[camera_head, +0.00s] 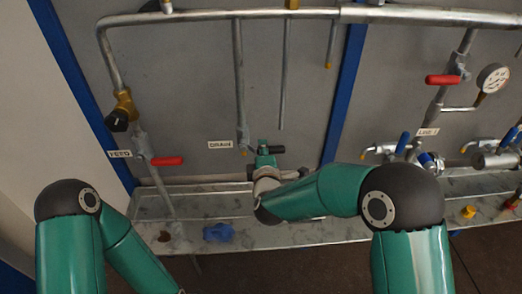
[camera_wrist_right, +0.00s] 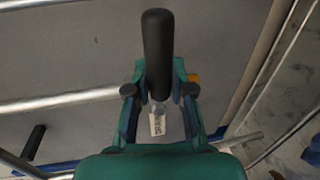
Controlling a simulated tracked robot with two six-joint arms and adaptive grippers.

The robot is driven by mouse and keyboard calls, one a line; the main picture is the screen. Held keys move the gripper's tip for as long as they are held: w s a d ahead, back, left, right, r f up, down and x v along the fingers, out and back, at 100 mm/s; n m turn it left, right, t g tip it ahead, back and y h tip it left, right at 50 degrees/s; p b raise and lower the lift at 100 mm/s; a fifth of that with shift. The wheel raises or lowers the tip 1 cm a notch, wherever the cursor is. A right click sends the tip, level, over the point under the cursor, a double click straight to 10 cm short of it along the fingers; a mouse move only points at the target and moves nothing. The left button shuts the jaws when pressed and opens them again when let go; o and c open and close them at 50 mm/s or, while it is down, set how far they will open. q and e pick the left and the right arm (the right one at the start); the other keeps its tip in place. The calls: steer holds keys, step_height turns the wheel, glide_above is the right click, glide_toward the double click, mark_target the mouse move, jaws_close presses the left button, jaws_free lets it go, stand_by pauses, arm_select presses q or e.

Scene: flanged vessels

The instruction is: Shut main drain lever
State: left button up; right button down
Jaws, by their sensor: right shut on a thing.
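The drain lever (camera_wrist_right: 157,50) has a black rounded handle and shows upright in the right wrist view. A small white tag (camera_wrist_right: 157,123) hangs at its lower end. My right gripper (camera_wrist_right: 160,90) is shut on the lever, with one finger on each side of its lower part. In the head view, my right gripper (camera_head: 264,158) is at the pipework just right of the DRAIN label (camera_head: 220,144), and my own wrist hides part of the valve. My left arm shows at the lower left, but its gripper is outside the frame.
A red feed lever (camera_head: 167,161) is to the left of the drain. Another red lever (camera_head: 442,80) and a gauge (camera_head: 493,78) are at the upper right. A metal tray (camera_head: 195,204) runs below, holding a blue cloth-like item (camera_head: 218,232).

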steer(key=c, duration=1)
jaws_free()
steer(key=shift+s+a+f, duration=0.1)
steer(key=shift+a+f, duration=0.1)
steer(key=shift+d+r, duration=0.1)
steer(key=v, duration=1.1)
steer(key=shift+s, duration=0.4)
